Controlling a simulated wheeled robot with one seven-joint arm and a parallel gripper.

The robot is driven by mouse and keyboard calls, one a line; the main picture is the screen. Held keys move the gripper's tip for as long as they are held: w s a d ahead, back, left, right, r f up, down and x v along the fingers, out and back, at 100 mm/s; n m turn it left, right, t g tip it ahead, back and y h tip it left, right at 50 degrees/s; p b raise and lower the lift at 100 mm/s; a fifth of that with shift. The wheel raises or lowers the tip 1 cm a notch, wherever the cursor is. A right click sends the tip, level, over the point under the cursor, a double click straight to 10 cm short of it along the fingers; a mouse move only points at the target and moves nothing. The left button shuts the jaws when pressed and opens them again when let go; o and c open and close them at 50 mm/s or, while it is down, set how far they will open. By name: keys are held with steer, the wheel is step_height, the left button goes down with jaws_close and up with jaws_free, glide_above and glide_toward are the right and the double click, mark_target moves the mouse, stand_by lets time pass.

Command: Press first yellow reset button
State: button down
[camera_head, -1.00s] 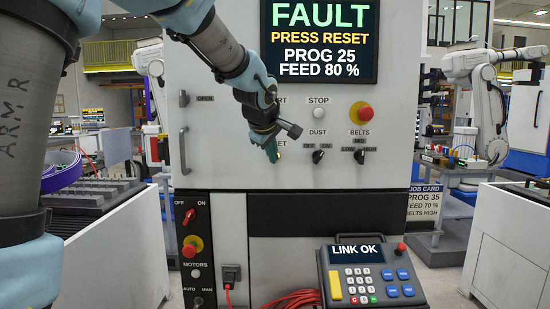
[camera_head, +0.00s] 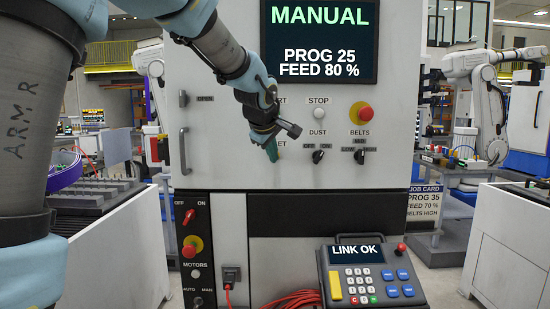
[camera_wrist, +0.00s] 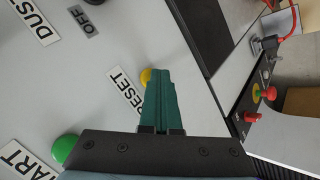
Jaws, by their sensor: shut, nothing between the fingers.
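The yellow reset button (camera_wrist: 146,76) shows in the wrist view beside the RESET label (camera_wrist: 126,92), partly hidden behind my gripper's green fingers. My gripper (camera_wrist: 160,75) is shut and empty, with its fingertips at or very close to the button; I cannot tell whether they touch it. In the head view my gripper (camera_head: 272,152) is in front of the panel and hides the button and part of its label. The screen (camera_head: 320,42) reads MANUAL, PROG 25, FEED 80 %.
A green button (camera_wrist: 66,148) by the START label is close to my gripper's body. The STOP button (camera_head: 319,113), dust knob (camera_head: 318,156), belts knob (camera_head: 360,156) and red emergency button (camera_head: 361,113) lie to the right. A keypad unit (camera_head: 372,280) stands below.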

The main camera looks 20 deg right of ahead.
steer(key=shift+s+a+b, duration=0.4)
steer(key=shift+s+b, duration=0.3)
steer(key=shift+s, duration=0.1)
steer(key=shift+s+a+b, duration=0.35)
steer(key=shift+s+b, duration=0.2)
steer(key=shift+s, duration=0.2)
steer(key=shift+s+a+b, duration=0.35)
steer(key=shift+s+b, duration=0.15)
steer(key=shift+s, duration=0.25)
steer(key=shift+s+a+b, duration=0.35)
steer(key=shift+s+b, duration=0.2)
steer(key=shift+s, duration=0.2)
